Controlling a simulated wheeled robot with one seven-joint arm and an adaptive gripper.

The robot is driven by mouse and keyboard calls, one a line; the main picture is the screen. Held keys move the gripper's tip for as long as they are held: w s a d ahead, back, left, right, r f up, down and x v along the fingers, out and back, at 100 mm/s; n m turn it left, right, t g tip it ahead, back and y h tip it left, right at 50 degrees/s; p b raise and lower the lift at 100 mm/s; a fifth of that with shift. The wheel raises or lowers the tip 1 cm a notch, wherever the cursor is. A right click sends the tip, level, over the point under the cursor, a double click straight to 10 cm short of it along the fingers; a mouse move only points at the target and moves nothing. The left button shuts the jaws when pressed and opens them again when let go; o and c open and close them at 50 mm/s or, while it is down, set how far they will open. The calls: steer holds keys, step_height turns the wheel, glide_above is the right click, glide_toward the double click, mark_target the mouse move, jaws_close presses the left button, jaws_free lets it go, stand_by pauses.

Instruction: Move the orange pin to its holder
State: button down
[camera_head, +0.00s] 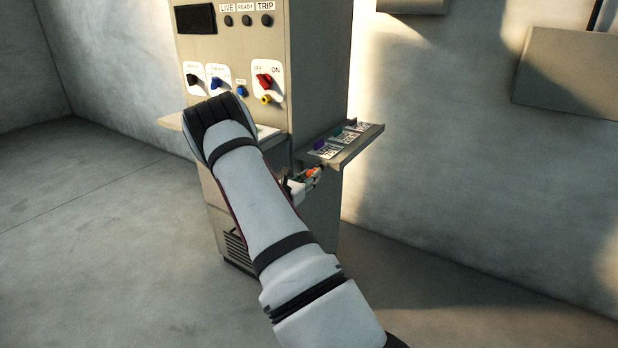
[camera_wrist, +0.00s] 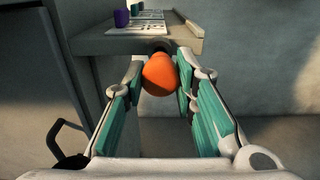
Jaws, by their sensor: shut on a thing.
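The orange pin (camera_wrist: 159,75) is between the two fingers of my gripper (camera_wrist: 160,82) in the wrist view, and the fingers are shut on it. In the head view my gripper (camera_head: 303,184) is just below the front edge of the side shelf (camera_head: 352,149), and a bit of the orange pin (camera_head: 312,172) shows. The shelf (camera_wrist: 185,46) is directly behind the pin in the wrist view. A purple pin (camera_head: 319,145) stands at the shelf's near end beside white labels. A dark shape shows just behind the orange pin; I cannot tell what it is.
The grey cabinet (camera_head: 275,55) with switches and indicator lamps stands left of the shelf. A small ledge (camera_head: 172,121) sticks out on its left. A teal pin (camera_head: 337,132) sits farther back on the shelf. Wall boxes (camera_head: 568,72) hang at right. The floor at right is clear.

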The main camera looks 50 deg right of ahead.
steer(key=shift+w+d, duration=0.1)
steer(key=shift+d, duration=0.85)
stand_by(1.2)
steer(key=shift+d, duration=0.35)
steer(key=c, duration=1.2)
jaws_free()
steer(key=shift+a, duration=0.1)
steer(key=a, duration=0.8)
steer(key=s+a, duration=0.1)
steer(key=a, duration=0.2)
steer(key=shift+a, duration=0.4)
